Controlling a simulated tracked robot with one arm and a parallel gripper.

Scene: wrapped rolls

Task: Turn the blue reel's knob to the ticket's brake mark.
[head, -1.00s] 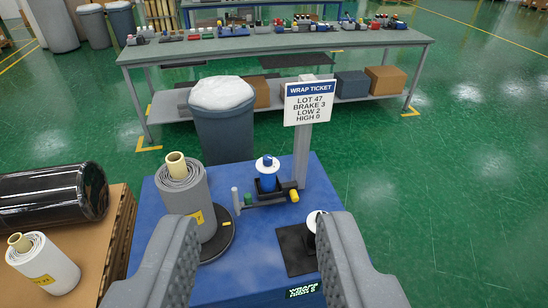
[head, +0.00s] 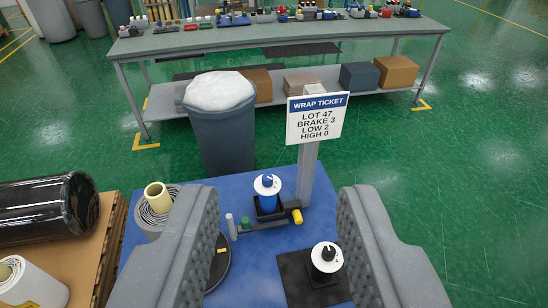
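The blue reel (head: 267,202) stands on a dark bracket on the blue table. A white dial with a blue knob (head: 267,181) sits on its top; its marks are too small to read. The wrap ticket (head: 317,118) on a grey post behind it reads LOT 47, BRAKE 3, LOW 2, HIGH 0. My gripper (head: 280,205) is open and empty, its grey fingers wide apart. In the picture, the blue reel and a second white dial with a black knob (head: 327,255) appear between the fingers. The second dial is nearer, on a black mat.
A yellow-ended bar (head: 296,216) and a green-capped post (head: 245,222) adjoin the reel. A grey roll (head: 152,220) is partly hidden by my left finger. Black film (head: 45,210) and a white roll (head: 35,285) lie left. A bin (head: 222,125) and workbench (head: 270,38) stand behind.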

